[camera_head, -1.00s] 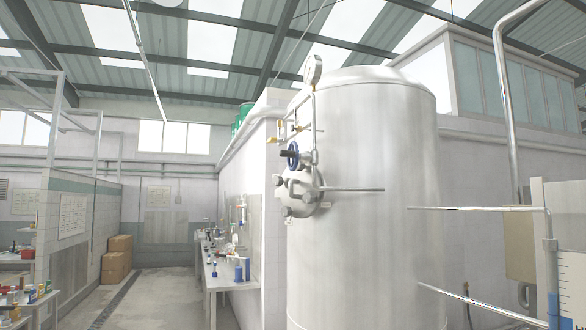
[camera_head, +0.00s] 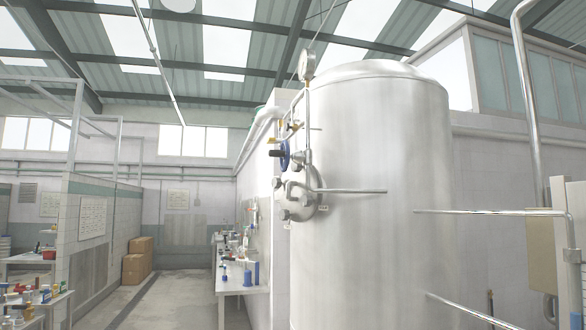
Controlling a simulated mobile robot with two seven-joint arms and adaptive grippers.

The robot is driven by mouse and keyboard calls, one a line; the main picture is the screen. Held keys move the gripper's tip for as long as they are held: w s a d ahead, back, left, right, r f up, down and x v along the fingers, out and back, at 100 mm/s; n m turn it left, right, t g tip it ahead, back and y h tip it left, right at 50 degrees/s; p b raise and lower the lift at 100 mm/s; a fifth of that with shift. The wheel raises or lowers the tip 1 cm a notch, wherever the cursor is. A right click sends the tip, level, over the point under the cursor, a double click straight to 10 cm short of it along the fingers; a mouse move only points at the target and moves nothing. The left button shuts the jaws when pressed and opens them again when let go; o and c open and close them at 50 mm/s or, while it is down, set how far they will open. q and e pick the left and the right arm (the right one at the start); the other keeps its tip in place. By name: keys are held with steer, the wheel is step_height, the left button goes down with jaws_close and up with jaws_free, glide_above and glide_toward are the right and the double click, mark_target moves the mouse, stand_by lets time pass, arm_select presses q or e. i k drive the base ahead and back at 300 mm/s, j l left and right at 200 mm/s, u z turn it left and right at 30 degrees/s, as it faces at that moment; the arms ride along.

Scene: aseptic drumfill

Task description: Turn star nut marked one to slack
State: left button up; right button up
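A tall steel tank (camera_head: 375,200) stands right of centre. On its left side is a round hatch (camera_head: 303,204) with several star nuts around its rim. One star nut (camera_head: 277,182) shows at the hatch's upper left and another (camera_head: 286,214) at its lower left. The number marks are too small to read, so I cannot tell which nut is marked one. A blue handwheel (camera_head: 285,155) sits above the hatch on pipework. Neither of my grippers is in view.
A pressure gauge (camera_head: 308,64) tops the pipework. A long bar (camera_head: 350,191) sticks out rightward from the hatch. Metal rails (camera_head: 490,212) cross at the right. A bench (camera_head: 232,284) with bottles stands left of the tank. The aisle floor (camera_head: 165,300) is clear.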

mark_target(294, 167)
steer(key=z, duration=0.45)
steer(key=i+j+z, duration=0.4)
steer(key=j, duration=0.2)
steer(key=j+z, duration=0.2)
steer(key=j, duration=0.15)
steer(key=i+j, duration=0.1)
steer(key=j, duration=0.2)
steer(key=i+j+z, duration=0.1)
steer(key=j, duration=0.25)
steer(key=i+j, duration=0.1)
steer(key=j, duration=0.2)
steer(key=z, duration=0.05)
